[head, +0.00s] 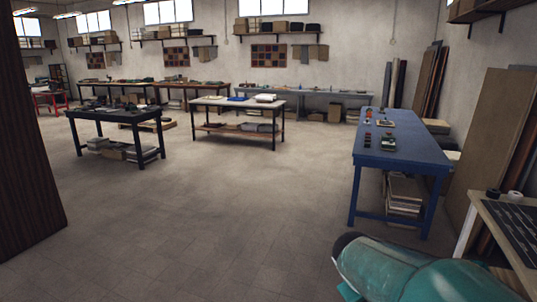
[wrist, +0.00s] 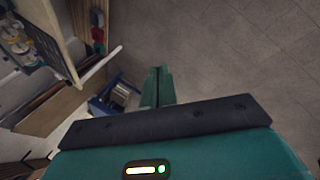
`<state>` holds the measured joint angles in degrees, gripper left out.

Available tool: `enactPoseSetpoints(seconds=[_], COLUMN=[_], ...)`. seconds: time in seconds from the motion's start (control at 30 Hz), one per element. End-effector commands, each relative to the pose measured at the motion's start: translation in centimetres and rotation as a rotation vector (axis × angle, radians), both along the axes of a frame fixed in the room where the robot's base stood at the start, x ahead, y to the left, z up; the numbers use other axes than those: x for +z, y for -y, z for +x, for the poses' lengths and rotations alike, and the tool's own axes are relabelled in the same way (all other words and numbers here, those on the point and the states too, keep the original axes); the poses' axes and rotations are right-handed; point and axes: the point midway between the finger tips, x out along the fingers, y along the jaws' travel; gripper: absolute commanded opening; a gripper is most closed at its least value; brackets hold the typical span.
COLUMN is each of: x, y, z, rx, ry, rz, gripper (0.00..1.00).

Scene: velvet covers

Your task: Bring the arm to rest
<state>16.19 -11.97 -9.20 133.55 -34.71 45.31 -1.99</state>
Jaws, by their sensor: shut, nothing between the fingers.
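My gripper (wrist: 158,86) shows in the wrist view as two teal fingers pressed together, shut and empty. It points out over bare floor. In the head view my teal arm (head: 415,272) shows at the bottom right, low in front of the blue table. The fingers cannot be made out in the head view.
A blue table (head: 405,147) with small items stands at right. A light-topped table (head: 500,225) is at the right edge, close to my arm. A dark table (head: 112,112) and a white-topped table (head: 235,103) stand farther back. A dark brown panel (head: 25,150) is at left. The middle floor is clear.

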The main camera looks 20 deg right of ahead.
Motion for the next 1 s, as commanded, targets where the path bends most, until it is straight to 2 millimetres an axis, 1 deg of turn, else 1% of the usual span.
enactPoseSetpoints(seconds=[0.03,0.07,0.1,0.17,0.2,0.27,0.3,0.4,0.5,0.6,0.63,1.0], x=[1.1,1.6,2.2,3.1,3.7,4.6,5.0,6.0,6.6,6.9,6.9,6.9], y=[-2.6,-4.1,-6.1,-9.0,-11.0,-13.9,-15.8,-19.8,-22.4,-23.7,-23.8,-23.9], z=[0.2,0.2,0.2,0.0,-0.3,-0.8,-1.3,-2.5,-3.6,-4.2,-4.2,-4.3], rx=[0.012,0.018,0.025,0.037,0.049,0.066,0.08,0.11,0.132,0.142,0.144,0.144], ry=[0.053,0.081,0.117,0.166,0.199,0.243,0.269,0.322,0.353,0.367,0.368,0.368], rz=[0.033,0.058,0.091,0.144,0.18,0.237,0.275,0.362,0.426,0.459,0.462,0.464], gripper=[0.0,0.0,0.0,0.0,0.0,0.0,0.0,0.0,0.0,0.0,0.0,0.0])
